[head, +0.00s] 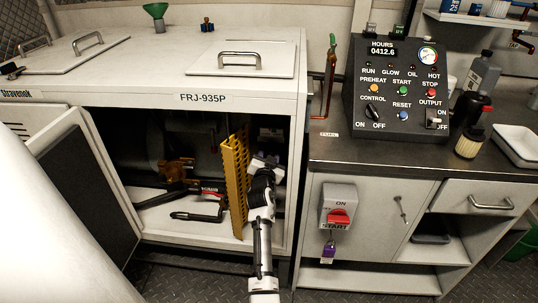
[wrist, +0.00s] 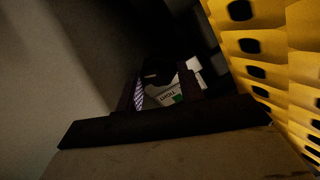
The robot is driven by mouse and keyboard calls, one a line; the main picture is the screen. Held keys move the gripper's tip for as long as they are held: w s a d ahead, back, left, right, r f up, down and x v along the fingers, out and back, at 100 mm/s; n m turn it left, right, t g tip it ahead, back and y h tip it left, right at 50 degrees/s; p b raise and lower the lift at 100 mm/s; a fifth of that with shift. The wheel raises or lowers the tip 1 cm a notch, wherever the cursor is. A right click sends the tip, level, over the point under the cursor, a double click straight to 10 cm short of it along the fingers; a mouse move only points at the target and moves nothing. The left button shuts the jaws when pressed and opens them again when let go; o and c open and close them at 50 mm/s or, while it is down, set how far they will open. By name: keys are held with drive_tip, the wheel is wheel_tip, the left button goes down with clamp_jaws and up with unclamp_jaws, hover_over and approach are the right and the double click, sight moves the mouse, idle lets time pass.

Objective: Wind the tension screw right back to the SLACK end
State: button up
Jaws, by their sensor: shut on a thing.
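My gripper (head: 265,164) reaches into the open cabinet, just right of the yellow perforated guard. In the wrist view, its two dark fingers (wrist: 160,88) are shut on a small black piece (wrist: 158,70), which looks like the head of the tension screw. The screw's shaft is hidden. A white label (wrist: 168,97) with upside-down lettering that seems to read TIGHT and a green patch shows between the fingers. The screw's position along its travel cannot be told. In the head view the arm and shadow hide the screw.
The yellow guard (head: 235,180) stands close left of my gripper; in the wrist view it fills the right side (wrist: 285,60). The cabinet's right front post (head: 297,185) is close to my arm. A red-marked tool (head: 208,205) lies on the cabinet floor. The left door (head: 85,190) hangs open.

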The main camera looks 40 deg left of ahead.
drive_tip(key=shift+f, duration=0.1)
drive_tip(key=n+b, duration=0.1)
drive_tip(key=n, duration=0.2)
drive_tip(key=shift+b, duration=0.35)
drive_tip(key=n, duration=0.3)
drive_tip(key=shift+n+b, duration=0.3)
drive_tip(key=shift+b, duration=0.1)
drive_tip(key=n, duration=0.4)
drive_tip(key=shift+s+a+n, duration=0.1)
drive_tip(key=shift+n, duration=2)
drive_tip(key=shift+a, duration=0.1)
drive_tip(key=o, duration=1)
